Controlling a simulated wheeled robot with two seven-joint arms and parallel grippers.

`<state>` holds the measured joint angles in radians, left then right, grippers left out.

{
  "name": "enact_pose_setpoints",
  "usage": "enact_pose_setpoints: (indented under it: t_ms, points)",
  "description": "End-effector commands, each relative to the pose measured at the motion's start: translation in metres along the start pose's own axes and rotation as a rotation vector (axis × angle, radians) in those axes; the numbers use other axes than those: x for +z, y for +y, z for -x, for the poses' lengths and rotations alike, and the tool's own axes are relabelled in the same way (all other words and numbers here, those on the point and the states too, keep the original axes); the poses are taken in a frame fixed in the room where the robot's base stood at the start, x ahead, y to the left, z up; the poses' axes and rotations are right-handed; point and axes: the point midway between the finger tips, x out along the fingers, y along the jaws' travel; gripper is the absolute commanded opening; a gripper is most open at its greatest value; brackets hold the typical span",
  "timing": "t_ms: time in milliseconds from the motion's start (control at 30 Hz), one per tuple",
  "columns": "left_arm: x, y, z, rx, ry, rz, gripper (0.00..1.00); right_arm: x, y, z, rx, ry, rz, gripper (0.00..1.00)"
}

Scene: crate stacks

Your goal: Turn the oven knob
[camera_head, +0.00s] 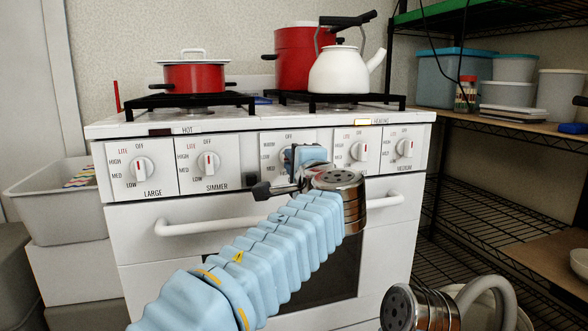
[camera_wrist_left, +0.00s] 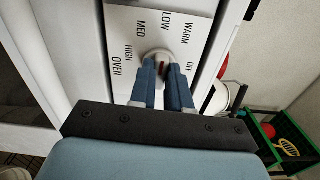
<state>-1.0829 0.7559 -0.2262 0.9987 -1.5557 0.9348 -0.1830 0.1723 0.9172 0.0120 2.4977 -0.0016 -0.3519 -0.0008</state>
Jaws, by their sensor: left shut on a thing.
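The white stove (camera_head: 220,225) has a front panel with several white knobs. The oven knob (camera_wrist_left: 157,55) is the middle one, with labels OFF, WARM, LOW, MED, HIGH and OVEN around it in the left wrist view. Its red mark shows between the fingers, but its exact setting is hard to read. My left gripper (camera_head: 305,156) is at the middle of the panel, shut on the oven knob. In the left wrist view the blue fingers (camera_wrist_left: 162,82) sit on either side of it. In the head view the gripper hides the knob. My right gripper is not in view.
A lidded red pot (camera_head: 193,78), a tall red pot (camera_head: 292,58) and a white kettle (camera_head: 338,72) stand on the stove top. The oven door handle (camera_head: 205,227) juts out below the panel. A wire shelf (camera_head: 500,152) with containers stands right; a white bin (camera_head: 62,205) stands left.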

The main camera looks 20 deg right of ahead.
Motion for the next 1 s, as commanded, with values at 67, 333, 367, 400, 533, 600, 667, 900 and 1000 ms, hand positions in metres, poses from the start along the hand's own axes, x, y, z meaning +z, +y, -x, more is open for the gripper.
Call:
enact_pose_setpoints:
  t_ms: [67, 333, 367, 400, 533, 600, 667, 900, 1000]
  points:
    - [-0.0006, 0.0032, -0.0001, 0.003, -0.001, 0.021, 0.0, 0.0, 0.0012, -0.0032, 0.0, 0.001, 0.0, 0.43]
    - [-0.0002, 0.0022, -0.0002, 0.003, -0.002, 0.053, 0.0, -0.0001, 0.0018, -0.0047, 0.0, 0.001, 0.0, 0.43]
    - [-0.0002, 0.0022, -0.0002, 0.003, -0.002, 0.053, 0.0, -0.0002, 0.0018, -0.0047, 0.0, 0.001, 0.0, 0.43]
    - [-0.0002, 0.0021, -0.0002, 0.003, -0.002, 0.054, 0.0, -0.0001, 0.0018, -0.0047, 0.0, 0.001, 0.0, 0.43]
    - [-0.0002, 0.0021, -0.0002, 0.004, -0.002, 0.053, 0.0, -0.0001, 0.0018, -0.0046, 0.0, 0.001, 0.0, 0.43]
    - [-0.0002, 0.0022, -0.0002, 0.004, -0.002, 0.053, 0.0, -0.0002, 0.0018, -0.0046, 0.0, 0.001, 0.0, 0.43]
    - [-0.0001, 0.0022, -0.0002, 0.004, -0.002, 0.052, 0.18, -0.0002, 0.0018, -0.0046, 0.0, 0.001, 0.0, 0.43]
    - [0.0, 0.0013, -0.0001, 0.002, -0.001, 0.053, 0.43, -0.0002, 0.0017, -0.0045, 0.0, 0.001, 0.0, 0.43]
    - [0.0, 0.0011, -0.0001, 0.002, -0.001, 0.053, 0.43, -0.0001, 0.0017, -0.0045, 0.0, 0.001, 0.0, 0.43]
